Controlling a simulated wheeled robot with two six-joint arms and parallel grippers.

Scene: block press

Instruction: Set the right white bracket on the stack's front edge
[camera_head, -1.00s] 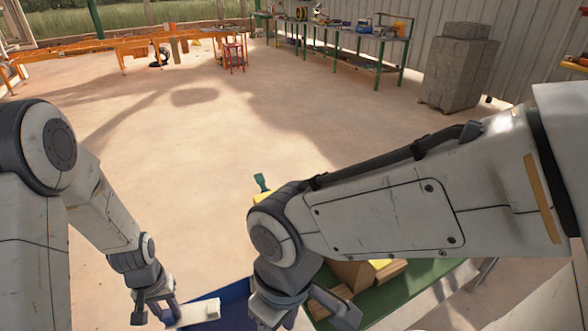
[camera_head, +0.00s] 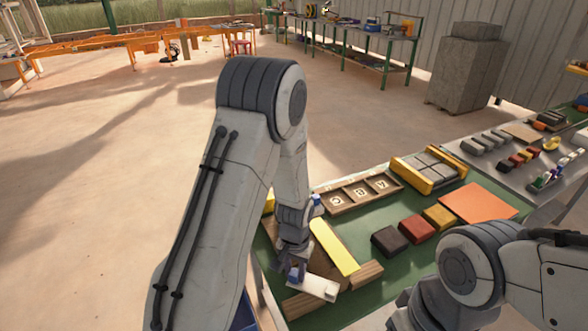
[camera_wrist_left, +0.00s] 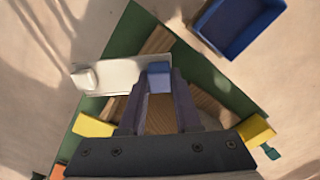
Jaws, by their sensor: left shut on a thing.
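My left gripper (camera_head: 296,264) is shut on the white bracket (camera_head: 318,288), over the near part of the stack on the green table. In the left wrist view the bracket (camera_wrist_left: 108,76) sticks out left of the fingertips (camera_wrist_left: 159,82), with a blue piece between them. The stack has a long yellow bar (camera_head: 335,246) and wooden blocks (camera_head: 361,275), partly hidden by my left arm. I cannot tell whether the bracket touches the wood. My right arm shows at the lower right, but its fingers are out of view.
A blue bin (camera_wrist_left: 228,26) stands beside the green table (camera_head: 378,205). Dark, red and yellow blocks (camera_head: 417,228), an orange plate (camera_head: 478,203), a lettered wooden tray (camera_head: 358,193) and a yellow-ended block frame (camera_head: 429,169) lie right of and behind the stack.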

